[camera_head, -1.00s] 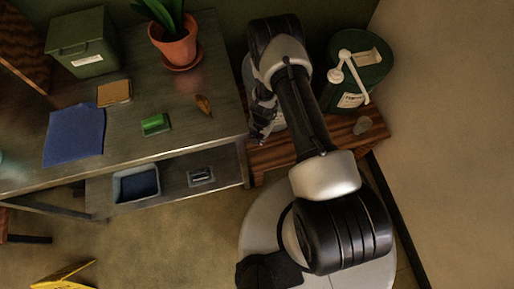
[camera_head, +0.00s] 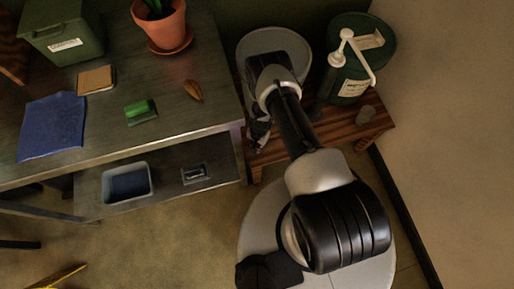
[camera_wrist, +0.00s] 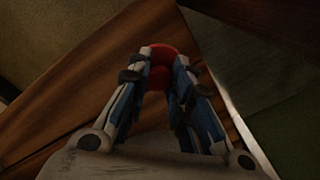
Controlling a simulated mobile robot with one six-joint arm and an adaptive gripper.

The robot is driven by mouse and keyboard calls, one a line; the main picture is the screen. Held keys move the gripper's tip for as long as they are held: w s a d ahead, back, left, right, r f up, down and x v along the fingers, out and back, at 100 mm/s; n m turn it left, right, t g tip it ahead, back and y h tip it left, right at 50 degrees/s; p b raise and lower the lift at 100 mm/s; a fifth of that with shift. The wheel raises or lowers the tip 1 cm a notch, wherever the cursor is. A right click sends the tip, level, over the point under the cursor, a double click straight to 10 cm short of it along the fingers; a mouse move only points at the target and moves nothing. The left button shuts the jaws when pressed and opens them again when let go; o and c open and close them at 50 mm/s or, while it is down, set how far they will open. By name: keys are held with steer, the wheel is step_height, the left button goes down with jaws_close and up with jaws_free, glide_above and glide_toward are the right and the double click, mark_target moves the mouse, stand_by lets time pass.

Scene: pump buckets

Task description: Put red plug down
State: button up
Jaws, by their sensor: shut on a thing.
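The red plug (camera_wrist: 160,68) shows between the fingertips of my gripper (camera_wrist: 160,75) in the wrist view. My gripper is shut on it, over brown wooden boards. In the head view my gripper (camera_head: 260,133) hangs at the left end of the low wooden bench (camera_head: 315,138), close to the right edge of the metal table. The plug is hidden from the head view. I cannot tell whether the plug touches the wood.
A pale round bucket (camera_head: 300,45) stands behind my arm. The metal table (camera_head: 165,95) at left holds a green sponge (camera_head: 140,109), blue cloth (camera_head: 52,125) and potted plant (camera_head: 160,25).

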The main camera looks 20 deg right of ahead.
steer(key=shift+f+b, duration=0.3)
steer(key=shift+f, duration=0.8)
steer(key=shift+f, duration=0.25)
steer(key=o, duration=0.8)
steer(key=shift+r, duration=0.1)
steer(key=shift+c, duration=0.2)
step_height(320, 180, up, 12)
steer(key=p, duration=0.9)
steer(key=shift+s+d+r, duration=0.15)
steer(key=shift+s+d, duration=0.05)
steer(key=shift+s, duration=0.1)
